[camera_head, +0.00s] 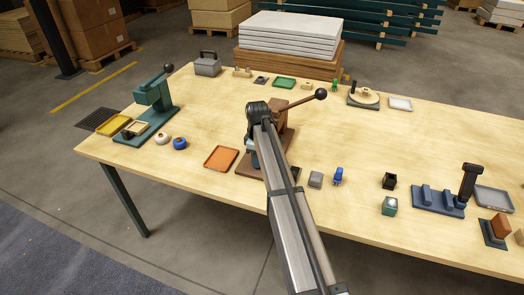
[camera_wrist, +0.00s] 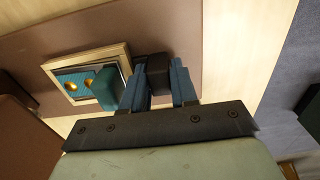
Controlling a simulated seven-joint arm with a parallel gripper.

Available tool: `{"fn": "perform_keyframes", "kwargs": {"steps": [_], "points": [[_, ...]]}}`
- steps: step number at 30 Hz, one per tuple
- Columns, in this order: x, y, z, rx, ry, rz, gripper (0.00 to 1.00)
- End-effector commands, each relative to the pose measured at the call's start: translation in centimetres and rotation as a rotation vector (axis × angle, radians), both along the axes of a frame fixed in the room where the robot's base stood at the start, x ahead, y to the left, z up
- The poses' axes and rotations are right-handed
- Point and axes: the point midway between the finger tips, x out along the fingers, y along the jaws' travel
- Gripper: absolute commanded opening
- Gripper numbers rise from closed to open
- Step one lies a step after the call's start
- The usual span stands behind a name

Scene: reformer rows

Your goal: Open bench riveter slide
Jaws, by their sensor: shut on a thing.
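The brown bench riveter (camera_head: 283,126) stands mid-table in the head view, with a lever ending in a black ball (camera_head: 320,94) at upper right. My arm hides much of its front. In the wrist view a slide with a pale wooden frame (camera_wrist: 60,63) and a teal inside lies at the left, with two gold-coloured round pieces (camera_wrist: 97,84) in it. My gripper (camera_wrist: 158,75) is shut on a dark block (camera_wrist: 157,68) beside the frame, which looks like the slide's handle. How the block joins the slide is partly hidden by the fingers.
A green press (camera_head: 155,95) with a yellow tray (camera_head: 113,125) stands at the left. An orange tray (camera_head: 221,158) lies just left of the riveter. Small blocks, a blue fixture (camera_head: 430,199) and a grey tray (camera_head: 494,198) are to the right. The table's front strip is mostly clear.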

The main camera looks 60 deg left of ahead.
Motion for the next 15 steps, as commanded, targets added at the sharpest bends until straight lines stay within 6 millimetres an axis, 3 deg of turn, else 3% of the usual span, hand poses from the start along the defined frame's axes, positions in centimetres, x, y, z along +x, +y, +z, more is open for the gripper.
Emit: {"fn": "perform_keyframes", "kwargs": {"steps": [1,3,13,14,15], "points": [[-1.2,-1.4,0.0,0.0,0.001,0.002,0.0],[-1.9,-2.1,0.0,0.0,0.001,0.002,0.0],[-2.1,-2.1,0.0,0.0,0.001,0.001,0.0],[-2.1,-2.1,0.0,0.0,0.001,0.0,0.31],[-2.1,-2.1,0.0,0.0,0.001,0.0,0.34]]}}
